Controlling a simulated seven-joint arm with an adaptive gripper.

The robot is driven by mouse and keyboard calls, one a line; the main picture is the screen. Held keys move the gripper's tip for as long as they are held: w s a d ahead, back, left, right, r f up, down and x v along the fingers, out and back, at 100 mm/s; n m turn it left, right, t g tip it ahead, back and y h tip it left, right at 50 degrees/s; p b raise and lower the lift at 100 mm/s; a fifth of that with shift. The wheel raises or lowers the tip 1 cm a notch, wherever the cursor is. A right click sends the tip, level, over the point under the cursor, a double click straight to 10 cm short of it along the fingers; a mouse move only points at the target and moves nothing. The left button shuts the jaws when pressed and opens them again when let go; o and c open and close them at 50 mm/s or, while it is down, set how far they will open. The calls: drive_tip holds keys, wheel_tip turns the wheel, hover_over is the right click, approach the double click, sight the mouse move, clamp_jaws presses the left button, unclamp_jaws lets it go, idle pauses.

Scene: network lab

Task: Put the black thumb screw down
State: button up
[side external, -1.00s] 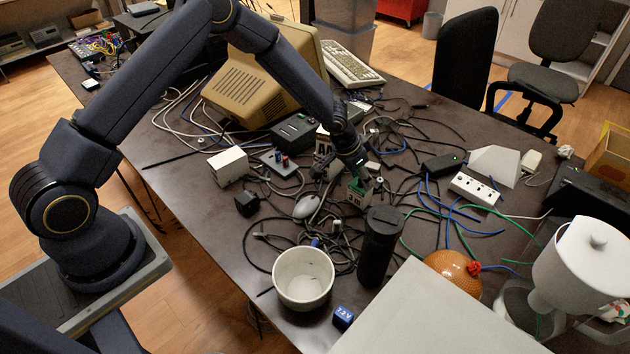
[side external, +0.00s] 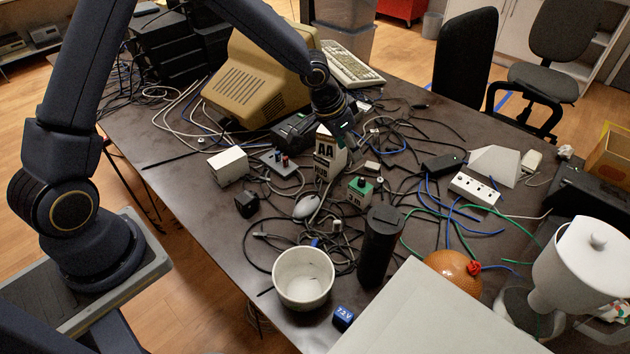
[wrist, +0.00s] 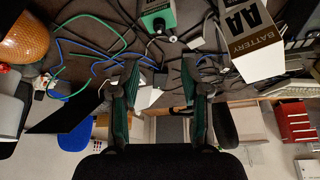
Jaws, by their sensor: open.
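A small dark knob, which looks like the black thumb screw (side external: 361,182), sits on top of a green-and-white box (side external: 359,195) in the side view. In the wrist view the dark knob (wrist: 158,25) shows on the green box (wrist: 150,9) at the top edge. My gripper (side external: 347,143) is above and behind the box, clear of it, close to the AA battery box (side external: 325,150). In the wrist view my gripper (wrist: 161,82) has its two fingers wide apart with nothing between them.
A black cylinder (side external: 379,245) and a white pot (side external: 303,279) stand in front. A computer mouse (side external: 306,206), a white power strip (side external: 474,188) and tangled cables surround the box. Bare table (side external: 185,205) shows at the left.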

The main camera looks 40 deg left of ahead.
drive_tip(key=s+a+r+n+y, duration=0.1)
drive_tip(key=s+a+r+y, duration=0.1)
drive_tip(key=s+a+r, duration=0.35)
drive_tip(key=s+a+r+y, duration=0.1)
drive_tip(key=s+a+r, duration=0.2)
drive_tip(key=s+r, duration=0.55)
drive_tip(key=s+r+n+t+h, duration=0.1)
drive_tip(key=s+r, duration=0.5)
drive_tip(key=s, duration=0.9)
drive_tip(key=shift+s+a+n+t, duration=0.15)
drive_tip(key=shift+a+n+t, duration=0.15)
drive_tip(key=shift+n, duration=0.5)
